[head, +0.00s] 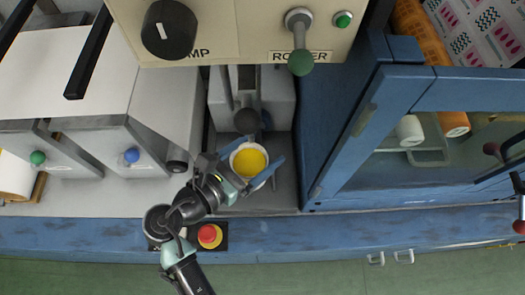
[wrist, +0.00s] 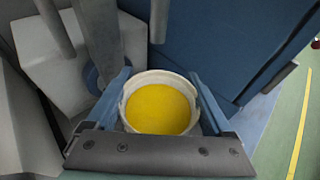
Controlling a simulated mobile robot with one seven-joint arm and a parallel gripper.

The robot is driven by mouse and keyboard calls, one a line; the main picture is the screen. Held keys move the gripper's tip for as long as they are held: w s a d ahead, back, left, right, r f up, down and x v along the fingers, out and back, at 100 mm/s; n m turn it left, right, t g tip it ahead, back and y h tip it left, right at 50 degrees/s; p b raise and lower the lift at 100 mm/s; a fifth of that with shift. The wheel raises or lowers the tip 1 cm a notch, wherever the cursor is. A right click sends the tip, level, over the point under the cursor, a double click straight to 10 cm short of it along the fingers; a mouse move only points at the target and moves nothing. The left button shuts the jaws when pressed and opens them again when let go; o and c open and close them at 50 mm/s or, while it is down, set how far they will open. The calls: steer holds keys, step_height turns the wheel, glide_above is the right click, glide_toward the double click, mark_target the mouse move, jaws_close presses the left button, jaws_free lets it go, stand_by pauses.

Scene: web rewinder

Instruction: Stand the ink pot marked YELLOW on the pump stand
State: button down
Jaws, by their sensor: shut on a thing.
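A white round pot (head: 237,158) filled with yellow ink (head: 251,163) sits between the two blue fingers of my gripper (head: 252,162). My gripper is shut on the pot from both sides, and the pot is upright. In the wrist view the white rim (wrist: 132,86) and yellow ink (wrist: 158,108) show between the fingers. No marking on the pot is readable. The pot is over a grey surface (head: 280,200) in the bay beside the blue frame, in front of a grey block (head: 278,88). I cannot tell whether its base touches anything; its underside is hidden.
A blue frame (head: 335,130) rises close on the right, and a grey housing (head: 165,110) on the left. A red button (head: 209,235) is below my wrist. A cream control panel (head: 225,30) overhangs the back.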

mark_target(260, 159)
steer(key=shift+w+d, duration=0.3)
steer(key=shift+w, duration=0.05)
steer(key=shift+w+d+f, duration=0.1)
steer(key=shift+f, duration=1.65)
jaws_free()
steer(key=shift+f, duration=0.15)
